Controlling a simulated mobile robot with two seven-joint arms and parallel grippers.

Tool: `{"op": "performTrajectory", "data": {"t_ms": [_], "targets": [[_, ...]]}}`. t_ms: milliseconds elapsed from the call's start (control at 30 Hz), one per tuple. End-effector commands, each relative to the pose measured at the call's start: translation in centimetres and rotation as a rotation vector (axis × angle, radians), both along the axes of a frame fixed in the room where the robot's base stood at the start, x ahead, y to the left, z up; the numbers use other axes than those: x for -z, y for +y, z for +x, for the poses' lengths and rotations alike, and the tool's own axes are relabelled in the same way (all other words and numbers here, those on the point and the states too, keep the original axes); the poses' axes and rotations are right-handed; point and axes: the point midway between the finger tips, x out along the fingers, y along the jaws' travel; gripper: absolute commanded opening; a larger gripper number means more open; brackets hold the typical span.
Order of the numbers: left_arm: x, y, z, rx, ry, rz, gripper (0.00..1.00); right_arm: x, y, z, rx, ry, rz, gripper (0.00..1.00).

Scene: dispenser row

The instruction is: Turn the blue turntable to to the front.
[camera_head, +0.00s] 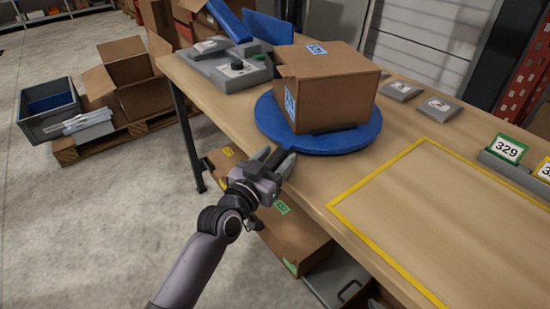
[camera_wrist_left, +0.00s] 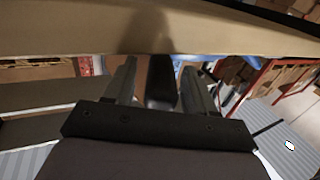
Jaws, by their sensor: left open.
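The blue turntable (camera_head: 350,140) is a round disc on the wooden table, near its front edge. A brown cardboard box (camera_head: 335,100) sits on it, with blue-and-white labels on its left face and on top. My left gripper (camera_head: 275,160) is open and empty at the table's front edge, just left of and in front of the disc. I cannot tell whether it touches the disc. In the left wrist view the two fingers of my left gripper (camera_wrist_left: 155,85) are apart, with the table edge (camera_wrist_left: 150,35) ahead of them. My right gripper is not in view.
A yellow outlined area (camera_head: 345,222) lies bare at right. Card holder 329 (camera_head: 508,149) stands at the right. Boxes (camera_head: 295,235) lie under the table.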

Motion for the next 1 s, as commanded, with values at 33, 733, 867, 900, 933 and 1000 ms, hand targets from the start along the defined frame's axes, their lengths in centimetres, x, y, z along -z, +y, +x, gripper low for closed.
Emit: {"op": "performTrajectory", "data": {"t_ms": [33,733,867,900,933,1000], "targets": [[-0.1,0.0,0.0,0.0,-0.002,-0.001,0.55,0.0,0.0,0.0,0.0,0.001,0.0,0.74],[-0.1,3.4,-4.8,-0.001,-0.001,0.0,0.55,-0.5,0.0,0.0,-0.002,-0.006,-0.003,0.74],[-0.1,3.9,-5.6,0.0,-0.001,0.0,0.55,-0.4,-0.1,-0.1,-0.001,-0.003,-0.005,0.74],[-0.1,4.0,-5.7,0.0,-0.001,0.001,0.55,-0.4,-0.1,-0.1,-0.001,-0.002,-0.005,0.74],[-0.1,4.0,-5.8,0.0,-0.001,0.001,0.55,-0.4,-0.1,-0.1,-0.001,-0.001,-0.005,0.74],[-0.1,4.1,-5.9,0.0,-0.001,0.0,0.55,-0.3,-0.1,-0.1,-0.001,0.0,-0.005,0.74]]}}
